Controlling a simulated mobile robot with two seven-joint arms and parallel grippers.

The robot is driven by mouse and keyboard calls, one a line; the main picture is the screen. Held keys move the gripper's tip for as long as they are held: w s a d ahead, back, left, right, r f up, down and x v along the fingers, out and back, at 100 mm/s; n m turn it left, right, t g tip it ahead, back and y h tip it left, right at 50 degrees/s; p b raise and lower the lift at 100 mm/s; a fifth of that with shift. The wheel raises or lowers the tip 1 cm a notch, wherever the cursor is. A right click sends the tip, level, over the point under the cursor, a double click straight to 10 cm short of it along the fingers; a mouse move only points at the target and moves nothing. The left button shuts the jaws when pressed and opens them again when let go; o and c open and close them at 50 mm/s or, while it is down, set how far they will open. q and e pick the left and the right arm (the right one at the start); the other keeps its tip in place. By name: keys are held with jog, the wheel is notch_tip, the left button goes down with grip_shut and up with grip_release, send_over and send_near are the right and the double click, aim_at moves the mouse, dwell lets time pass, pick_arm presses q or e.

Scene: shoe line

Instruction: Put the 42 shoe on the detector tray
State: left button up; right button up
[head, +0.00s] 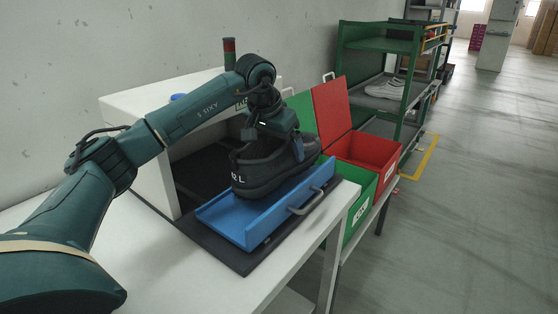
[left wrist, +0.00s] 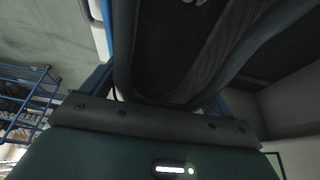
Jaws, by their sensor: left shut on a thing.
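A black shoe (head: 262,177) marked with a "2 L" label is at the blue detector tray (head: 223,222) in the head view. Its sole is over the tray; whether it touches the tray floor I cannot tell. My left gripper (head: 297,150) is above the shoe and shut on its upper part; the fingers are mostly hidden. In the left wrist view the dark shoe opening (left wrist: 175,50) fills the top middle, close to the gripper body. My right gripper is not in view.
The tray lies on a dark mat in front of a white detector box (head: 130,110) on a white table (head: 190,275). A red bin (head: 370,150) and a green bin (head: 362,205) stand to the right. A green rack (head: 375,47) holds light shoes (head: 385,88). Open floor lies right.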

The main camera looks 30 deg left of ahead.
pick_arm(q)
jog(key=shift+f, duration=1.7)
jog(key=shift+f, duration=0.1)
jog(key=o, duration=1.1)
jog(key=v, duration=1.2)
jog(key=shift+d, duration=0.1)
